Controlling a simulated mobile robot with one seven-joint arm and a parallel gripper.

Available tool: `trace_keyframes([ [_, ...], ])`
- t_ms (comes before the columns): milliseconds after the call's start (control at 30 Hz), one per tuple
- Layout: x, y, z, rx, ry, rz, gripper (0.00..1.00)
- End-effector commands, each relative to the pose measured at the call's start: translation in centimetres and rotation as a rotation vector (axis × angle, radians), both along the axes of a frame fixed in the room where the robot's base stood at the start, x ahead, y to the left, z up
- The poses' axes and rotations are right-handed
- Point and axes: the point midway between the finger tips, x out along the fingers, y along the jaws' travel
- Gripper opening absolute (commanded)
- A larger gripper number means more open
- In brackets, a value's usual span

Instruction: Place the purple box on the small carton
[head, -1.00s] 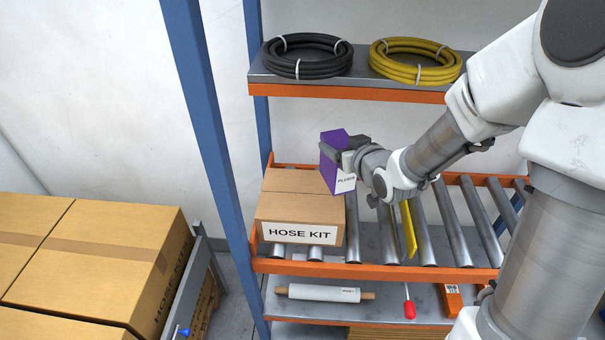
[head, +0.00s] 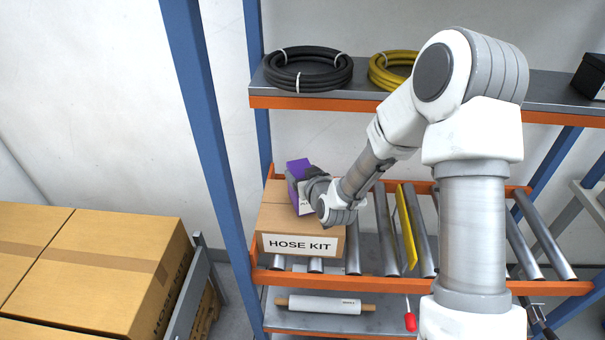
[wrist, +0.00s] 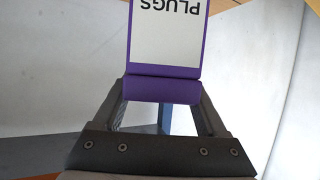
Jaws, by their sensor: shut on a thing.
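The purple box (head: 299,168) has a white label, which reads PLUGS in the wrist view (wrist: 165,40). My gripper (head: 308,184) is shut on it, with a finger on each side of it in the wrist view (wrist: 163,95). The small carton (head: 278,220), brown and labelled HOSE KIT, sits on the roller shelf at its left end. The purple box is over the carton's top in the head view. My gripper and arm hide part of both, and I cannot tell whether the box touches the carton.
Metal rollers (head: 384,235) and an upright yellow strip (head: 409,225) lie right of the carton. A blue post (head: 205,140) stands to its left. The upper shelf holds a black hose coil (head: 308,70) and a yellow one (head: 388,70). Large cartons (head: 85,265) stand at lower left.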

Motion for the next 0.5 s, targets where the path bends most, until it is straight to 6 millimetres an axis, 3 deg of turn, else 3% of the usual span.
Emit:
trace_keyframes([
  [500, 0.07, 0.01, -0.83, 0.000, -0.005, 0.001, 0.00],
])
